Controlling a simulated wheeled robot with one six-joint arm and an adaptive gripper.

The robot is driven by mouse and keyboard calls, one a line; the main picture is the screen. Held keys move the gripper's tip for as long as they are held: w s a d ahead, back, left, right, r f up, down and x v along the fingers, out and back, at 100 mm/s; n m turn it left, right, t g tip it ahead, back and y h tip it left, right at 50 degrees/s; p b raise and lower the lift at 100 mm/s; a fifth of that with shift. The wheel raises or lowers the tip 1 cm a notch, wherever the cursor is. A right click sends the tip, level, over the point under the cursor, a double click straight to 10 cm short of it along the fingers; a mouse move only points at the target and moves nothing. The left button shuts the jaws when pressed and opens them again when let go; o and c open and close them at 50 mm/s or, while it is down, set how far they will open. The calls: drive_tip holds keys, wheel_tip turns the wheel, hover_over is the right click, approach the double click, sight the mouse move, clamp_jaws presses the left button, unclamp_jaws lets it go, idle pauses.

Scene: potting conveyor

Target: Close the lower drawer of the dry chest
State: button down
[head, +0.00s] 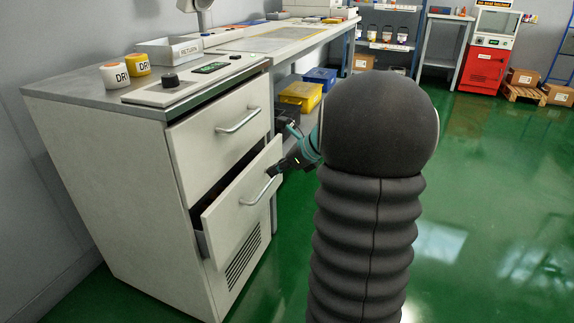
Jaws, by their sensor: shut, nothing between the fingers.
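The dry chest (112,185) is a light grey cabinet on the left, with two drawers and a vented lower panel. Its upper drawer (205,148) looks shut or nearly so. The lower drawer (238,228) stands partly open, with a dark gap along its left side. A bar handle (258,190) is on its front. My gripper (274,172) is shut and empty at the upper right of the lower drawer's front, close to the handle. I cannot tell whether it touches. My own arm hides part of the view right of the chest.
On the chest stand a control panel (192,82), a white tray (168,50) and two small labelled jars (115,75). Behind are a long bench (290,38) and a yellow bin (300,96). The green floor (490,180) at right is clear.

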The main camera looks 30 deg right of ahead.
sight(250, 174)
drive_tip(key=w+a, duration=0.1)
drive_tip(key=w+a+f, duration=0.1)
drive_tip(key=w, duration=0.1)
drive_tip(key=shift+w+a+f, duration=0.1)
drive_tip(key=shift+f, duration=0.05)
drive_tip(key=shift+w+a, duration=0.4)
drive_tip(key=shift+w, duration=0.3)
